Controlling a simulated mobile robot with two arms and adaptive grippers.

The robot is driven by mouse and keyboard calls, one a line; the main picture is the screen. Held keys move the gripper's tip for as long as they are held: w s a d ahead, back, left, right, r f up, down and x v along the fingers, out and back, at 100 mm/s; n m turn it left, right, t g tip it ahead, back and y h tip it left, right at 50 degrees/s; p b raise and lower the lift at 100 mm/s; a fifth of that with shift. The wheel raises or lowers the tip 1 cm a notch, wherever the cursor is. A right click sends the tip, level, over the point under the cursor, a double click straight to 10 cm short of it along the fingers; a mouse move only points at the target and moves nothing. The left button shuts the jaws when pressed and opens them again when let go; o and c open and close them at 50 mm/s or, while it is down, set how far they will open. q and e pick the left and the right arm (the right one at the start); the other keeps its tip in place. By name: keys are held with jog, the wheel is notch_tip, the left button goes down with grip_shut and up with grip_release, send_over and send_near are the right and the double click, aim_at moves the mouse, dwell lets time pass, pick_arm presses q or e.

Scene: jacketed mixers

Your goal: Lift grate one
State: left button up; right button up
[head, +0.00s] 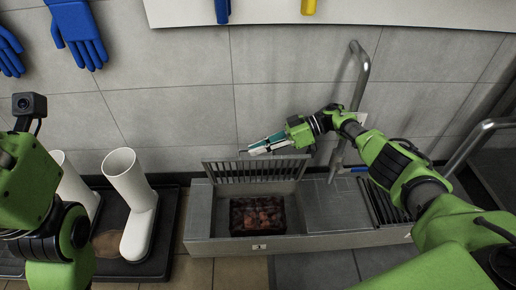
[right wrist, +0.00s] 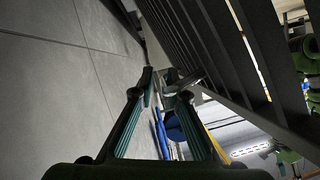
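Grate one (head: 255,170) is a dark barred grate raised on edge at the back of its floor opening, close to the tiled wall. The label "1" (head: 260,246) is on the front rim below the opening. My right gripper (head: 262,148) is at the grate's upper edge, its fingers pointing left. In the right wrist view the fingertips (right wrist: 164,84) are close together, with the grate's bars (right wrist: 240,60) to their right; whether they grip or touch it I cannot tell. My left arm shows at the left edge, its gripper out of view.
A dark basket (head: 257,215) with reddish-brown lumps sits in the open drain. White boots (head: 133,200) stand on a black tray (head: 165,232) to the left. A metal rail (head: 359,75) rises behind my right arm. Blue gloves (head: 78,30) hang on the wall.

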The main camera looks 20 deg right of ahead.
jog(key=v, duration=0.7)
jog(key=shift+d, duration=0.25)
